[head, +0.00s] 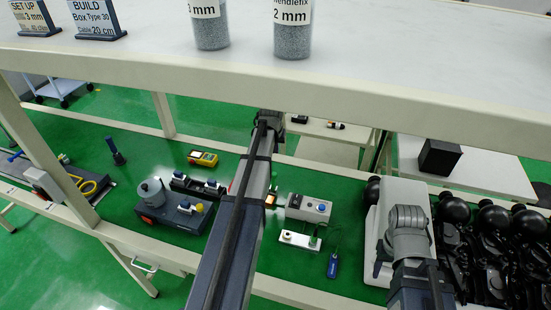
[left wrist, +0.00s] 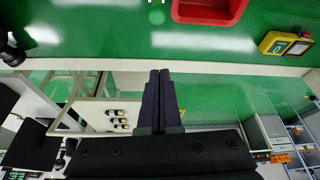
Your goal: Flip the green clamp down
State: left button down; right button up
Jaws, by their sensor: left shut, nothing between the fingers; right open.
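A small white fixture plate (head: 300,241) stands on the green worktop right of my left arm in the head view. A small green part on it, apparently the green clamp (head: 314,241), is too small to tell whether it is up or down. My left gripper (left wrist: 160,73) shows in the left wrist view with its two dark fingers together and nothing between them. In the head view my left arm's link hides most of that gripper. The clamp is not seen in the wrist view. My right arm enters at the lower right of the head view; its gripper is not seen.
A grey switch box (head: 308,208) stands just behind the fixture, and a blue-handled tool (head: 333,265) lies in front. A grey-blue device (head: 175,212) and a yellow meter (head: 203,158) are left of my arm. Black-knobbed equipment (head: 490,230) crowds the right. A shelf (head: 300,75) crosses above.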

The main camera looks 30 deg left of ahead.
aim_at(274, 182)
pick_arm(q)
jog(key=b+x, duration=0.9)
jog(key=x, duration=0.1)
jog(key=s, duration=0.1)
jog(key=s+d, duration=0.1)
jog(key=s, duration=0.1)
jog(key=shift+s+d+r, duration=0.1)
jog(key=shift+s+d, duration=0.2)
jog(key=shift+a, duration=0.1)
